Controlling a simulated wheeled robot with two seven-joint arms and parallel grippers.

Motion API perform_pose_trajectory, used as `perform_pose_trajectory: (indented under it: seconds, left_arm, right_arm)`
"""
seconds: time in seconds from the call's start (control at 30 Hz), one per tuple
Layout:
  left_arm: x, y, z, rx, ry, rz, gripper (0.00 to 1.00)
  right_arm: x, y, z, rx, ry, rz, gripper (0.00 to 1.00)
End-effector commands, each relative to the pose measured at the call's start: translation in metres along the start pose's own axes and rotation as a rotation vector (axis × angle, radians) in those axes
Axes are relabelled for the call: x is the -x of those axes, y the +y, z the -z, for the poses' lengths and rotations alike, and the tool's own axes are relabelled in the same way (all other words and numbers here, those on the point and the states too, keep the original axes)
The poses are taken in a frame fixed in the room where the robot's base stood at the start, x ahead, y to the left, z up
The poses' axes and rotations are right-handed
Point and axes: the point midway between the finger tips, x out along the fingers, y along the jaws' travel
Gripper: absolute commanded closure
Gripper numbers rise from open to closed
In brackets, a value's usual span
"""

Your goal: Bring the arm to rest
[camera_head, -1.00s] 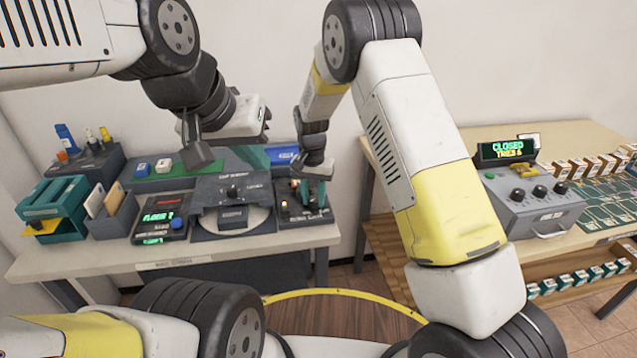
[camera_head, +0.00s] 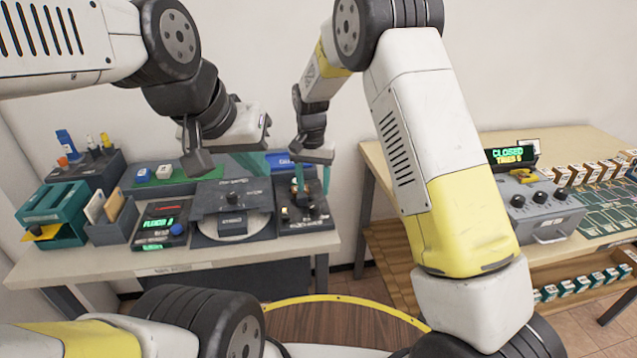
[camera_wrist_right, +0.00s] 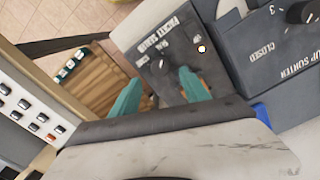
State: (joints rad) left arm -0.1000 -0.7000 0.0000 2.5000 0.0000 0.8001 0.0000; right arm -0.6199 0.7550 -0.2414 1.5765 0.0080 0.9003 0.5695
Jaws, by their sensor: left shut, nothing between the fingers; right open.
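My right gripper (camera_head: 311,182) is open above a dark control panel (camera_head: 306,219) at the right end of the left table. Its teal fingers stand apart on either side of the panel's knob area, with nothing held. In the right wrist view the open fingers (camera_wrist_right: 160,92) reach over the labelled panel (camera_wrist_right: 172,60); contact cannot be told. My left gripper (camera_head: 254,160) is shut and empty, hanging above the sorter unit at the back of the left table. Its body partly hides its fingers.
The left table (camera_head: 120,262) holds a sorter (camera_head: 232,226), a floor display (camera_head: 160,222), teal trays (camera_head: 52,214) and bottles. The right table (camera_head: 440,165) carries a grey box with knobs (camera_head: 540,216) and a "CLOSED" display (camera_head: 512,155). Floor lies between the tables.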

Motion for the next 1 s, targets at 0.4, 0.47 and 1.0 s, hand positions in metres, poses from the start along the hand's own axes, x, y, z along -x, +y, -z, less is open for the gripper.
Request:
perform_pose_trajectory:
  seconds: [0.4,0.47,1.0]
  left_arm:
    - [0.0,0.0,0.0,0.0,0.0,0.0,1.0]
    - [0.0,0.0,0.0,0.0,0.0,0.0,1.0]
    - [0.0,0.0,0.0,0.0,0.0,0.0,1.0]
  right_arm:
    - [0.01,0.0,0.0,0.001,-0.001,-0.001,0.46]
    - [0.012,0.002,0.0,0.0,0.001,0.003,0.46]
    - [0.174,0.14,-0.063,0.052,0.165,0.229,0.46]
